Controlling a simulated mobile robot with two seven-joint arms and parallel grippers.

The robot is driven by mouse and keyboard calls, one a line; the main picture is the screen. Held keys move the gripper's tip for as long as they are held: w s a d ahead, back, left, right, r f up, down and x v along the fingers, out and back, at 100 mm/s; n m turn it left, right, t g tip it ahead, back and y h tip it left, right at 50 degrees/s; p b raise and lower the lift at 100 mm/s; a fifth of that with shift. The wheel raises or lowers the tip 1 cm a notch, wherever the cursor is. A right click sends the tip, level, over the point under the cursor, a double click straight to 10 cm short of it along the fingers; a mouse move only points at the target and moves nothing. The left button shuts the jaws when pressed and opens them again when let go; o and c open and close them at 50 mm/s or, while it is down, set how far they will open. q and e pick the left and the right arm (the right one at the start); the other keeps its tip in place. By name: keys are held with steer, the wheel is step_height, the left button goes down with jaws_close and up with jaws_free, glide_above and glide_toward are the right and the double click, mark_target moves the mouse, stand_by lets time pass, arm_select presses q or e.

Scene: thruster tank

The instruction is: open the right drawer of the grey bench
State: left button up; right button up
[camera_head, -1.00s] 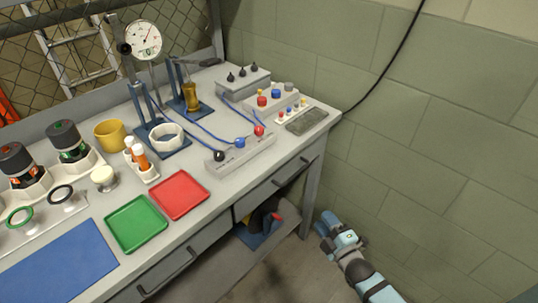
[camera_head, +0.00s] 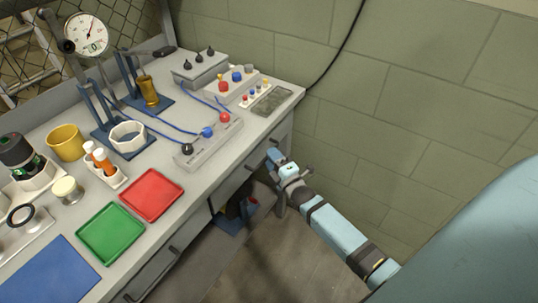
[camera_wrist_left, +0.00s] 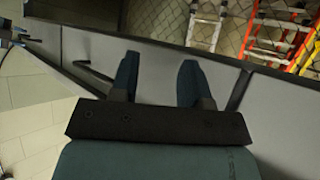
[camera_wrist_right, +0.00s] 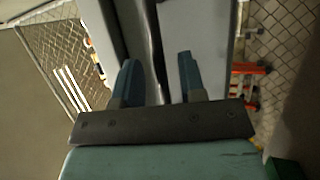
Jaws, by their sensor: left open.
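The grey bench (camera_head: 96,252) runs diagonally across the head view. Its right drawer (camera_head: 226,196) is under the far right part of the top and looks shut. My right gripper (camera_head: 274,157) is beside the drawer front, close to its right end and handle. In the right wrist view its fingers (camera_wrist_right: 158,78) are apart, with a dark upright bar and pale grey panels beyond them. I cannot tell whether the bar is between the fingers. My left gripper (camera_wrist_left: 158,76) shows only in the left wrist view. It is open and empty before a grey panel with a dark handle (camera_wrist_left: 92,74).
On the bench top are a red tray (camera_head: 152,194), a green tray (camera_head: 110,234), a yellow mug (camera_head: 65,142) and a grey terminal block (camera_head: 208,146). A green block wall (camera_head: 420,110) stands close on the right. Dark items sit on a shelf under the drawer.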

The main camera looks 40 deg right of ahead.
arm_select(q)
steer(key=shift+a+f, duration=0.1)
arm_select(e)
steer(key=shift+w+r, duration=0.15)
steer(key=shift+w, duration=0.75)
steer(key=shift+c, duration=0.4)
jaws_close()
steer(key=shift+s, duration=0.1)
